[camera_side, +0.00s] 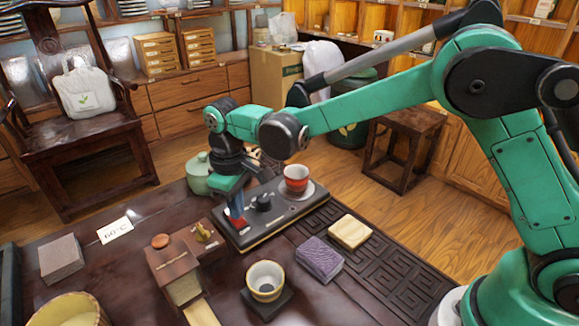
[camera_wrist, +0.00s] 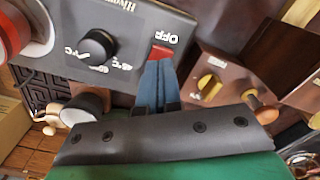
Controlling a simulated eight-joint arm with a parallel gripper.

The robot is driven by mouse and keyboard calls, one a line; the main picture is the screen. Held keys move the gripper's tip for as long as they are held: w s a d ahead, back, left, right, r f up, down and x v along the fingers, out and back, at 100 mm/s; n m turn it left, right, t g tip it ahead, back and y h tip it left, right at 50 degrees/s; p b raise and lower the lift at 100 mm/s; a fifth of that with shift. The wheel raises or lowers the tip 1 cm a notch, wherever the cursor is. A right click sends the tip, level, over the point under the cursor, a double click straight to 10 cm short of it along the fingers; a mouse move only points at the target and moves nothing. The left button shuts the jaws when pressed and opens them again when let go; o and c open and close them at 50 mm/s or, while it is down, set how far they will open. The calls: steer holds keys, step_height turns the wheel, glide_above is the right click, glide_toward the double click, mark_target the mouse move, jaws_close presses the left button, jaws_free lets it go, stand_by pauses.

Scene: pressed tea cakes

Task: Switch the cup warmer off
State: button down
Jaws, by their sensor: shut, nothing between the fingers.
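The cup warmer (camera_side: 290,214) is a dark flat box on the table, with a black dial and a red switch. In the wrist view its panel (camera_wrist: 120,22) shows the dial (camera_wrist: 97,46), temperature marks and the word OFF beside the red switch (camera_wrist: 161,52). A red and white cup (camera_side: 296,178) stands on the warmer's round plate. My gripper (camera_side: 236,221) is shut and empty, pointing down at the switch. In the wrist view its blue fingertips (camera_wrist: 157,66) meet the lower edge of the switch; I cannot tell whether they press it. Part of the switch is hidden by the fingers.
A wooden box with a brass knob (camera_side: 203,231) stands close to the left of the warmer. A green teapot (camera_side: 199,174) is behind. A purple block (camera_side: 320,258), a cream block (camera_side: 348,232) and a cup (camera_side: 266,280) on a dark coaster are in front.

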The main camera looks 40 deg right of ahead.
steer(key=shift+r, duration=2.95)
steer(key=shift+d+r, duration=0.15)
steer(key=s+d+r+m+t, duration=0.2)
steer(key=s+d+m+t, duration=0.4)
steer(key=s+d, duration=0.6)
steer(key=shift+s+d+r+t, duration=0.2)
steer(key=shift+s+d+t, duration=0.2)
steer(key=shift+d+t, duration=0.2)
